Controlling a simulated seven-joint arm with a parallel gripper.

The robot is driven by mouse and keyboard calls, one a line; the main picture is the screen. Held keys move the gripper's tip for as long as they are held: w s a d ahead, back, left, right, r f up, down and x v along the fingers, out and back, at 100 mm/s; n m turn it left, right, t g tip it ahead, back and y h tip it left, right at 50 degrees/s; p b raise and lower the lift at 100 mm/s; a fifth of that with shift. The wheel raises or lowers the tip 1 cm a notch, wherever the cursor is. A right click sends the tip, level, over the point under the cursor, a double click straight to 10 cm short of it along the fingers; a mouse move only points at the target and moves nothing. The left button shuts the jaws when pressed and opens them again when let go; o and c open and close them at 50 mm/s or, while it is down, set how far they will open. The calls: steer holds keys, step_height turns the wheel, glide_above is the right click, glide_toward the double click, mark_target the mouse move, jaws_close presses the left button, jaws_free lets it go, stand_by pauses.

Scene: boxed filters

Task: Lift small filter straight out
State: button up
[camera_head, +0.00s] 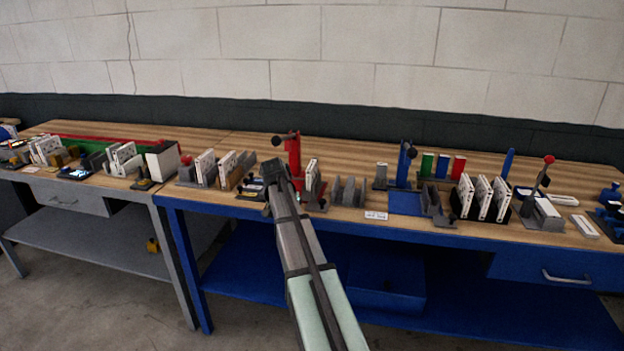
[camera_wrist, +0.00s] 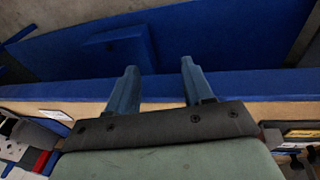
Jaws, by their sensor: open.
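My gripper (camera_head: 273,172) is over the front edge of the blue bench, just left of the red stand (camera_head: 293,155). In the wrist view my gripper (camera_wrist: 159,66) has two blue fingers spread apart with nothing between them. A thin white filter (camera_head: 311,174) stands upright just right of the red stand, apart from my gripper. Other white filters stand upright in holders to the left (camera_head: 205,165) and to the right (camera_head: 483,197). I cannot tell which one is the small filter. My arm hides part of the bench front.
Grey slotted holders (camera_head: 347,190) stand right of the red stand. A blue stand (camera_head: 405,160) and a blue tray (camera_head: 406,202) lie farther right. The wrist view shows the blue bench edge (camera_wrist: 250,85) and a lower blue shelf. A white label plate (camera_head: 376,215) sits near the front edge.

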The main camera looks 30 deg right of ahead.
steer(key=w+d+r+t, duration=0.1)
steer(key=w+d+r, duration=0.2)
steer(key=r, duration=0.3)
steer(key=w+d+r+t, duration=0.1)
steer(key=w+d+r, duration=0.1)
steer(key=d+r, duration=0.25)
steer(key=t, duration=0.1)
glide_toward(312, 164)
steer(key=x, duration=0.6)
steer(key=shift+s+d+f, duration=0.15)
steer(key=shift+s, duration=0.15)
steer(key=x, duration=0.4)
steer(key=shift+w+f, duration=0.3)
steer(key=shift+w, duration=0.15)
steer(key=shift+f, duration=0.2)
steer(key=shift+f, duration=0.25)
jaws_close()
